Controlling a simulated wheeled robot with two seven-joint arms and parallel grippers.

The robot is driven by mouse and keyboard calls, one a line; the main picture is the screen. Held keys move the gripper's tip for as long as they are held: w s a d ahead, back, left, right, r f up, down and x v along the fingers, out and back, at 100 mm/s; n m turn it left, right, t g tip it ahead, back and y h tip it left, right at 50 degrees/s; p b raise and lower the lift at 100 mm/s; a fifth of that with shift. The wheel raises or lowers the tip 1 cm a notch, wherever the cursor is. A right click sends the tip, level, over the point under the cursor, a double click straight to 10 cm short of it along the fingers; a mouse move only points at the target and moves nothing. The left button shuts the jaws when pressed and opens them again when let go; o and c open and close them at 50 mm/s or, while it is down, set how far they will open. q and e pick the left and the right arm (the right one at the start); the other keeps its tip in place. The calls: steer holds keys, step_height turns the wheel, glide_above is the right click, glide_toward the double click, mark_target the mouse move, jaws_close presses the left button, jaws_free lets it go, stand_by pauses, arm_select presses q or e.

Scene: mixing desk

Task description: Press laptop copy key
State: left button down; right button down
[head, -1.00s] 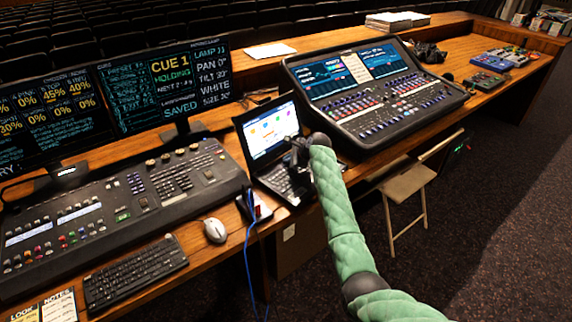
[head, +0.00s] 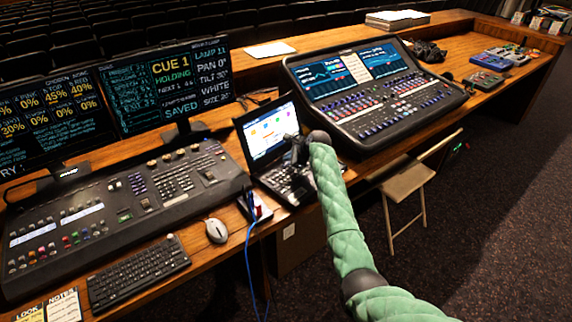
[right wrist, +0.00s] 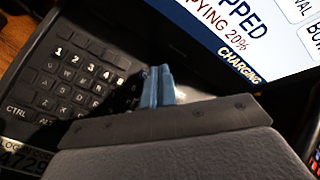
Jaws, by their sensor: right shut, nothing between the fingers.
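The open laptop (head: 264,136) stands on the desk between the lighting console and the sound mixer, its screen lit. My right gripper (head: 296,158) is over the right part of its keyboard, below the screen, and hides some keys. In the right wrist view the shut blue fingertips (right wrist: 160,86) are at the keys, right of the visible number row on the laptop keyboard (right wrist: 75,78). I cannot tell whether they touch a key. The laptop screen (right wrist: 238,35) shows "PYING 20%" and "CHARGING", partly cut off. I cannot make out the copy key. My left gripper is out of view.
The lighting console (head: 110,215), a separate keyboard (head: 138,272) and a mouse (head: 216,231) are left of the laptop. A small box (head: 254,208) with a blue cable is at the desk's front edge. The sound mixer (head: 375,100) is close on the right.

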steer(key=shift+r+p, duration=2.55)
